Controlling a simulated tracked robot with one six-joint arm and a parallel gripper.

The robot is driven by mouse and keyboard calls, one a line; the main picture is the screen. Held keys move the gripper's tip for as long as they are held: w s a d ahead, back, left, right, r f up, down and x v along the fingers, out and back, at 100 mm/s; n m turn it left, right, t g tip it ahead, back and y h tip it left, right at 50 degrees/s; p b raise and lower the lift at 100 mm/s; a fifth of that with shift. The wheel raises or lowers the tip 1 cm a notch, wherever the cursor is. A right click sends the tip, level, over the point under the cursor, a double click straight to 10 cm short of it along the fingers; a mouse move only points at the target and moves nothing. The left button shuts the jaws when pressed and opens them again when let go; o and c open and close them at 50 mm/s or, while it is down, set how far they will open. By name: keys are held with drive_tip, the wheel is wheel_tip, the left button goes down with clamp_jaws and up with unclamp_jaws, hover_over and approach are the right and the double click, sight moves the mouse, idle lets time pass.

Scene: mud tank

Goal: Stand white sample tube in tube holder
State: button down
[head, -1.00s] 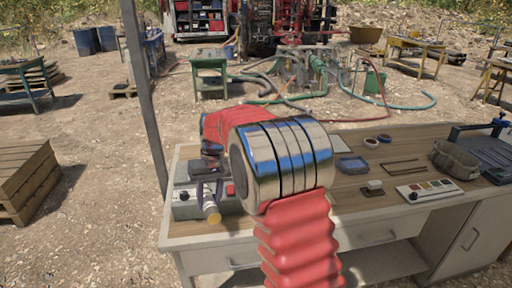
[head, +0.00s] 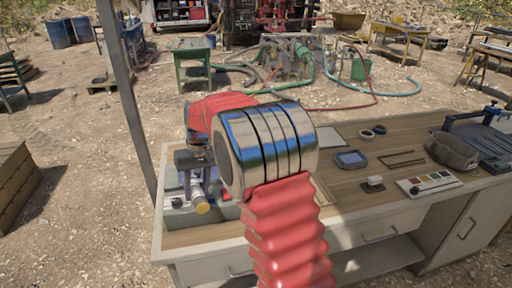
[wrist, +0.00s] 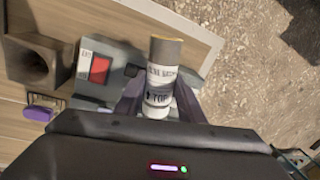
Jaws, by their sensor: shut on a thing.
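My gripper (wrist: 160,104) is shut on the white sample tube (wrist: 158,80), its two purple-grey fingers on either side of it. The tube has dark lettering and a tan end that points away from the gripper. In the head view my gripper (head: 197,180) is at the left end of the bench, with the tube's yellowish end (head: 202,207) showing below it. A brown block with a square opening (wrist: 36,62) is at the upper left of the wrist view; I cannot tell if it is the tube holder.
A grey box with a red switch (wrist: 98,69) lies beside and behind the tube on the bench. A small purple item (wrist: 38,112) is at left.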

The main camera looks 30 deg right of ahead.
drive_tip(key=shift+w, duration=0.25)
drive_tip(key=shift+a, duration=0.1)
drive_tip(key=shift+r, duration=0.1)
